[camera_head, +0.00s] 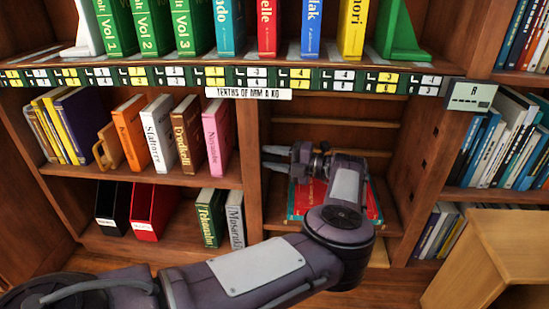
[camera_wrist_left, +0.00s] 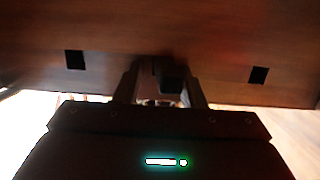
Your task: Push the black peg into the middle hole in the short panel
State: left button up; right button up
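My left gripper (camera_head: 274,158) reaches into the right-hand bay in the head view, its fingers pointing left at the upright panel (camera_head: 252,145) between the bays. In the left wrist view the same gripper (camera_wrist_left: 163,82) has its two fingers apart, close to the wooden panel face (camera_wrist_left: 215,60). The black peg (camera_wrist_left: 173,80) stands out from the panel between the fingers, with a gap to the left finger; I cannot tell whether the right finger touches it. Square dark holes show left (camera_wrist_left: 75,60) and right (camera_wrist_left: 259,75) of the peg. The middle hole is hidden behind the peg.
A red book (camera_head: 300,203) lies on the bay's lower shelf under my gripper. The right upright (camera_head: 428,140) has dark square holes. A labelled shelf edge (camera_head: 215,78) runs above, and a light wooden box (camera_head: 475,262) stands at lower right.

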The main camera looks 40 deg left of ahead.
pick_arm(q)
jog(key=shift+s+a+f, duration=0.15)
jog(key=shift+s+f, duration=0.05)
